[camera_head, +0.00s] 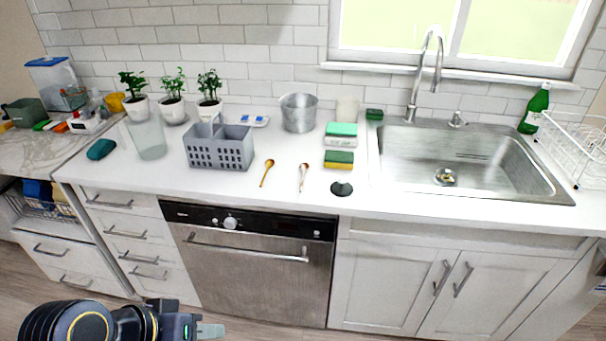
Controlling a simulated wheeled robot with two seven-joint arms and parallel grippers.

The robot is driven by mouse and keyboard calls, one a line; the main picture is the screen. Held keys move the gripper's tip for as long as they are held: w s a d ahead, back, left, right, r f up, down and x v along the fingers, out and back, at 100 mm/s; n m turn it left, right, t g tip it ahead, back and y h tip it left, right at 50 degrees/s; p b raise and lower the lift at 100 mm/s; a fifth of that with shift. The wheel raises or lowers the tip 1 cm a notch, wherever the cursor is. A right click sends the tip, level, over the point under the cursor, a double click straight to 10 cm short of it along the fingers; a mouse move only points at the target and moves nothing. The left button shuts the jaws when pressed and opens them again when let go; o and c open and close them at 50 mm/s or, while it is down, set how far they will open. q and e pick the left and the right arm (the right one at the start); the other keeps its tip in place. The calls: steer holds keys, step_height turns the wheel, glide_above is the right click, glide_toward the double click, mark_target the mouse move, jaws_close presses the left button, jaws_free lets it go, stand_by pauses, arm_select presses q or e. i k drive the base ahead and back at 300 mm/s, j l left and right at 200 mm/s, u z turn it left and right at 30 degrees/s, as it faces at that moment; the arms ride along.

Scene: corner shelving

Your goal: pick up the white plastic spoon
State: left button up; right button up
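Two small spoons lie apart on the white counter, left of the sink. The left one (267,172) is golden brown. The right one, a paler spoon (303,177), looks whitish with brown parts and is the closest match to the white plastic spoon; its material is too small to tell. Both are uncovered. My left gripper (211,330) is at the bottom left, in front of the dishwasher and far from both spoons. Its pale fingertip area points right, and the finger gap cannot be made out. My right gripper is not in view.
A grey perforated caddy (220,149) stands left of the spoons. A dark round stopper (341,188) and stacked sponges (339,159) lie to the right, with a metal pot (299,113) behind. The counter's front edge (255,203) is close. Bare counter surrounds the spoons.

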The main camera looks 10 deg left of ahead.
mark_target(304, 167)
steer(key=i+j+z, duration=0.25)
steer(key=i+j, duration=0.15)
steer(key=j, duration=0.2)
steer(key=i+j+z, duration=0.15)
steer(key=j, duration=0.2)
steer(key=i+j+z, duration=0.3)
steer(key=j, duration=0.4)
steer(key=z, duration=0.95)
steer(key=i+j, duration=0.05)
